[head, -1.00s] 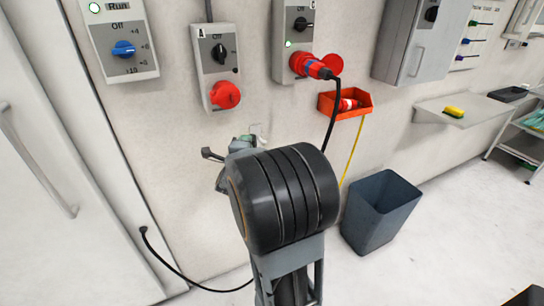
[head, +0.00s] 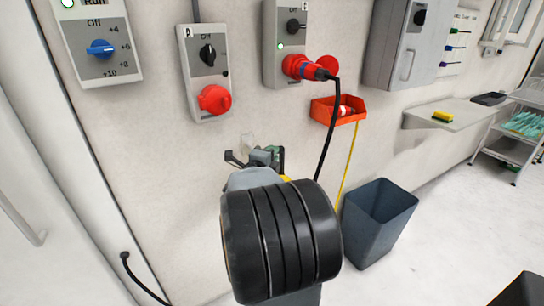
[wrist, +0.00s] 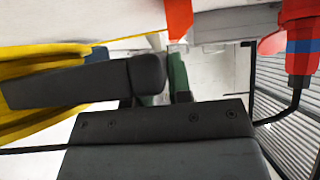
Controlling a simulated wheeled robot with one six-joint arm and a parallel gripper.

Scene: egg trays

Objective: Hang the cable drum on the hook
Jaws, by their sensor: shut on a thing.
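My gripper (head: 264,157) is close to the wall, beyond my black ribbed arm link, which hides much of it. The cable drum shows as a curved yellow part (wrist: 35,75) at the left of the wrist view, with a green part (wrist: 178,72) between the dark fingers. Only small green and yellow bits of it show in the head view (head: 280,157). My gripper is shut on it. A small pale fitting on the wall (head: 247,142), apparently the hook, is just above and left of my gripper. I cannot tell whether the drum touches it.
Switch boxes with red sockets (head: 214,100) line the wall above. A red plug (head: 305,67) trails a black cable down right of my gripper. An orange bin (head: 325,112) and a dark waste bin (head: 365,235) are to the right.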

